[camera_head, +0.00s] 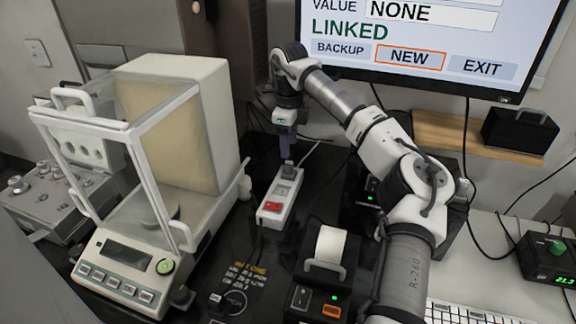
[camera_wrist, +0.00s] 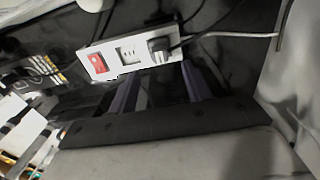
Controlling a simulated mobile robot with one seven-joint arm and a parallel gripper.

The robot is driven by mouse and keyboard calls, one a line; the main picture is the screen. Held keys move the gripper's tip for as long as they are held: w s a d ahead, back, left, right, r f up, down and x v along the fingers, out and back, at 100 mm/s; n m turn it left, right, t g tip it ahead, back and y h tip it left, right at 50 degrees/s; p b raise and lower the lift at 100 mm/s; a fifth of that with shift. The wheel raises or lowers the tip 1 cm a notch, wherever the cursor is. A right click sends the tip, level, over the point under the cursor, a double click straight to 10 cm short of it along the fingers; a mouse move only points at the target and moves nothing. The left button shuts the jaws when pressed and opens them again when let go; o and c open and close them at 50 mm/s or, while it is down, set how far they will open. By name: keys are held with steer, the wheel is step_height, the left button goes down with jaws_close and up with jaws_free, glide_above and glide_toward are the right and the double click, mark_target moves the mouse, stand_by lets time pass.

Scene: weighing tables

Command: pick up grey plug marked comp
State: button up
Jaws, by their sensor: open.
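A white power strip (camera_head: 269,206) with a red switch lies on the dark tabletop. A grey plug (camera_head: 288,167) sits in its far end, and no marking on it can be read. In the wrist view the plug (camera_wrist: 160,47) is at the right end of the strip (camera_wrist: 122,45), with a white cable leading away to the right. My gripper (camera_head: 286,150) is directly above the plug, pointing down. In the wrist view its two purple fingers (camera_wrist: 159,72) are apart with nothing between them. The plug shows just beyond the fingertips; whether they touch it cannot be told.
A glass-sided balance (camera_head: 150,160) stands close on the left. A label printer (camera_head: 327,262) with a paper roll stands at the front right. A monitor (camera_head: 430,60) hangs behind. Loose cables run around the strip, and a keyboard (camera_head: 470,314) lies at the right front.

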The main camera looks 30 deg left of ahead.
mark_target(289, 162)
step_height(289, 162, down, 7)
steer(key=shift+f+p, duration=0.15)
steer(key=shift+p, duration=0.5)
steer(key=c, duration=1.1)
jaws_close()
